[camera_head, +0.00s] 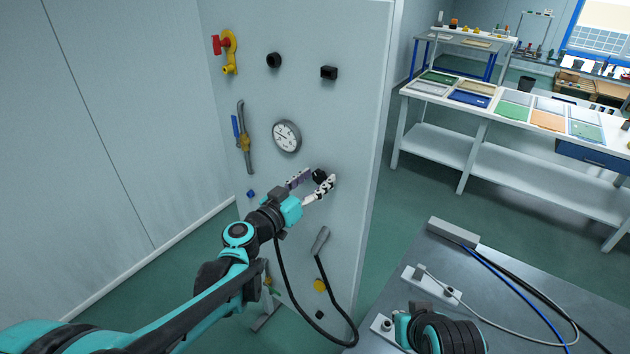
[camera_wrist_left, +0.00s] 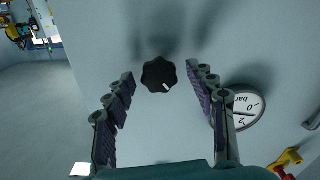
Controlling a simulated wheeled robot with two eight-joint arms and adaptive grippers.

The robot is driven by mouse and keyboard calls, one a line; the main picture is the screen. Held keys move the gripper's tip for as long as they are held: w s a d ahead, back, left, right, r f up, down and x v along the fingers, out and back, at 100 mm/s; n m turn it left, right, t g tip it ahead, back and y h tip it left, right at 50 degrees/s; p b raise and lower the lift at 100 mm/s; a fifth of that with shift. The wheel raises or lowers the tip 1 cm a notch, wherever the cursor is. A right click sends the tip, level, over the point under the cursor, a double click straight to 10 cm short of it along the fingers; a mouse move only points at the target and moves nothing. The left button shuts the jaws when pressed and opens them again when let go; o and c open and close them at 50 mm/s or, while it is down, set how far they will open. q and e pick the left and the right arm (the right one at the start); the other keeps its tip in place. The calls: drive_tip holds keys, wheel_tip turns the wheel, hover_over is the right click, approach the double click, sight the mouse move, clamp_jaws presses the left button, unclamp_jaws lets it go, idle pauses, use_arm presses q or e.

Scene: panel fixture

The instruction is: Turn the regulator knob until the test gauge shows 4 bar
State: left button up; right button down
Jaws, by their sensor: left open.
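The regulator knob is a black lobed knob (camera_head: 319,176) with a white mark, on the pale panel (camera_head: 350,110); it also shows in the left wrist view (camera_wrist_left: 158,75). My left gripper (camera_head: 311,184) is open in front of it. In the left wrist view the fingers (camera_wrist_left: 162,80) stand to either side of the knob, with a visible gap on both sides. The round white test gauge (camera_head: 287,136) is up and left of the knob. It is partly behind a finger in the left wrist view (camera_wrist_left: 247,108). Its needle reading is too small to tell.
A red and yellow valve (camera_head: 227,50), a blue-handled valve (camera_head: 243,137) and black knobs (camera_head: 329,73) are on the panel. A hose (camera_head: 335,320) hangs below my gripper. A dark table (camera_head: 520,290) with cables stands at lower right. A white bench (camera_head: 450,155) is behind.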

use_arm(q)
drive_tip(key=c, duration=1.2)
drive_tip(key=shift+o, duration=0.2)
drive_tip(key=shift+n, duration=0.3)
